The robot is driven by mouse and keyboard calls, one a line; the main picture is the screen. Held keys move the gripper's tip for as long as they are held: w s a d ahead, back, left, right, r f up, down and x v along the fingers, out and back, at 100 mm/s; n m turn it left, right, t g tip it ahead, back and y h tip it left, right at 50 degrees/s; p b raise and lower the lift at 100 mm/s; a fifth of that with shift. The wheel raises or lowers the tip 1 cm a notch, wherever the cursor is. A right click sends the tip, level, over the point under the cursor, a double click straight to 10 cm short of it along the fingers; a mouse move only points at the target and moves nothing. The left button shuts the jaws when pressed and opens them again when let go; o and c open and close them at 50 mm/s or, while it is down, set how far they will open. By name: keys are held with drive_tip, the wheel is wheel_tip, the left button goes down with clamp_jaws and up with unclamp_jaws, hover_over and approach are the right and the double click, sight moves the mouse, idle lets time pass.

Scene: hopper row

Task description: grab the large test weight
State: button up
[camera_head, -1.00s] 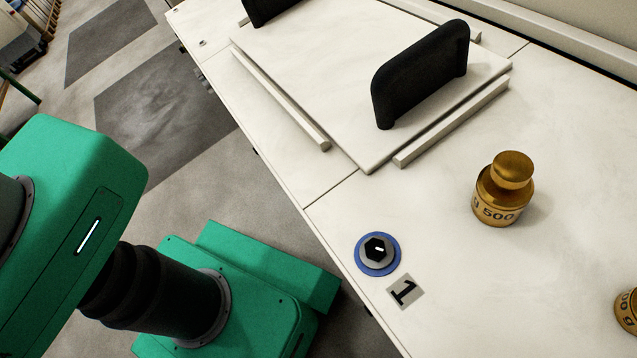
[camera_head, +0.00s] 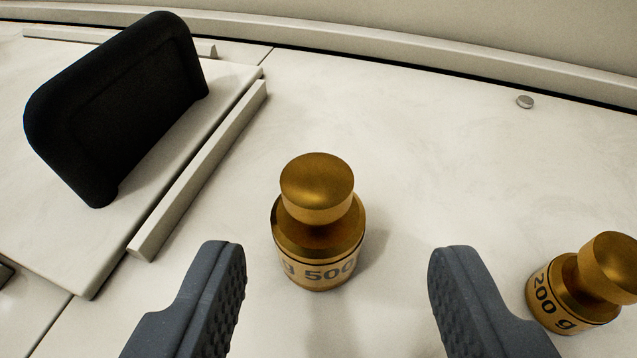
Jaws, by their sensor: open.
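The large test weight (camera_head: 318,240) is a brass cylinder with a narrow neck and a round knob, marked "500" and "g". It stands upright on the white worktop near the middle of the view. My gripper (camera_head: 338,275) is open, with one dark ribbed finger to the left of the weight and one to the right. The fingertips look nearer to the camera than the weight, with a gap on both sides. Nothing is between the fingers' pads.
A smaller brass weight marked "200 g" (camera_head: 572,298) stands at the right, just beyond my right finger. A black upright handle (camera_head: 120,110) on a white panel and a pale rail (camera_head: 200,170) are at the left.

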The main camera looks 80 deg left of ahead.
sight(323, 166)
drive_tip(key=x, duration=0.3)
drive_tip(key=shift+a+b, duration=0.1)
drive_tip(key=shift+b, duration=0.25)
drive_tip(key=shift+s+b+x, duration=0.15)
drive_tip(key=shift+b+x, duration=0.35)
drive_tip(key=shift+x, duration=0.45)
drive_tip(key=shift+s+b+x, duration=0.15)
drive_tip(key=shift+b+x, duration=0.3)
drive_tip(key=shift+x, duration=0.45)
drive_tip(key=shift+w+a+f, duration=0.1)
drive_tip(key=shift+w+a, duration=0.15)
drive_tip(key=shift+a, duration=0.6)
drive_tip(key=shift+c, duration=0.3)
clamp_jaws()
